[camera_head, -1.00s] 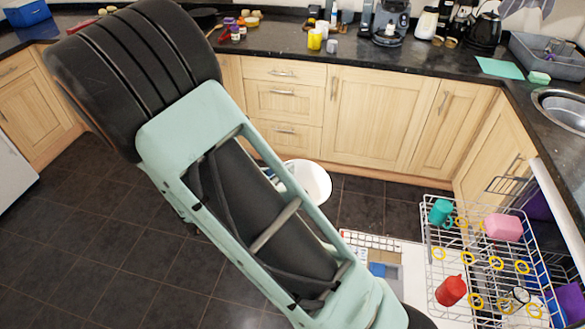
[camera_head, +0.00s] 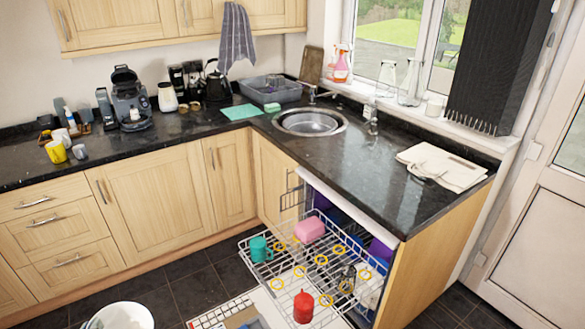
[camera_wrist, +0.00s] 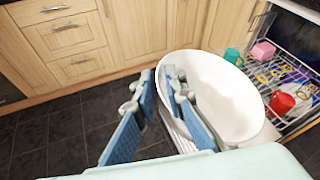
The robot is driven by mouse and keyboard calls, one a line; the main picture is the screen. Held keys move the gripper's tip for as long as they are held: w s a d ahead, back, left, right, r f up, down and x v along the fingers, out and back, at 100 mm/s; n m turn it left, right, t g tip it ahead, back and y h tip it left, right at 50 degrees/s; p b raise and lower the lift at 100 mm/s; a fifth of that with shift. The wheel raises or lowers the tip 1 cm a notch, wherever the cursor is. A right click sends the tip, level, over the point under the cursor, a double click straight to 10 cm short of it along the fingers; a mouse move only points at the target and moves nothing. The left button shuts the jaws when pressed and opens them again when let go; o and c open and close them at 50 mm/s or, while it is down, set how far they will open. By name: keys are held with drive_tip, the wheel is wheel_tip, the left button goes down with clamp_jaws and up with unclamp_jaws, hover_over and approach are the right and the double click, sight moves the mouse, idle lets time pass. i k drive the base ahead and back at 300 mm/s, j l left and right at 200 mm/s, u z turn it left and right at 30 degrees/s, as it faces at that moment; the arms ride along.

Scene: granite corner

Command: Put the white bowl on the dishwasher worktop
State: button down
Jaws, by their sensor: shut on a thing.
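The white bowl (camera_wrist: 225,95) is in my gripper (camera_wrist: 160,85) in the wrist view, its near wall between the two blue-padded fingers. It is tilted, its inside facing the camera, and is held over the dark floor. In the head view the bowl (camera_head: 125,317) shows at the bottom left, cut off by the frame edge. The dishwasher worktop (camera_head: 345,170) is the dark granite counter at the right, above the open dishwasher and well away from the bowl.
The dishwasher's pulled-out rack (camera_head: 270,275) holds a teal mug, a pink block and a red bottle, and juts over the floor. The sink (camera_head: 310,122) and a folded cloth (camera_head: 440,165) are on the worktop. Bare counter lies between them.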

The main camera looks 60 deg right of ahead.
sight(355, 162)
drive_tip(key=k+l, duration=0.2)
drive_tip(key=l, duration=0.2)
drive_tip(key=k+l, duration=0.2)
drive_tip(key=l, duration=0.15)
drive_tip(key=k+l, duration=0.25)
drive_tip(key=l, duration=0.15)
drive_tip(key=k+l, duration=0.2)
drive_tip(key=l, duration=0.15)
drive_tip(key=k+l, duration=0.2)
drive_tip(key=l, duration=0.2)
drive_tip(key=k+l+z, duration=0.1)
drive_tip(key=l, duration=0.3)
drive_tip(key=k, duration=0.1)
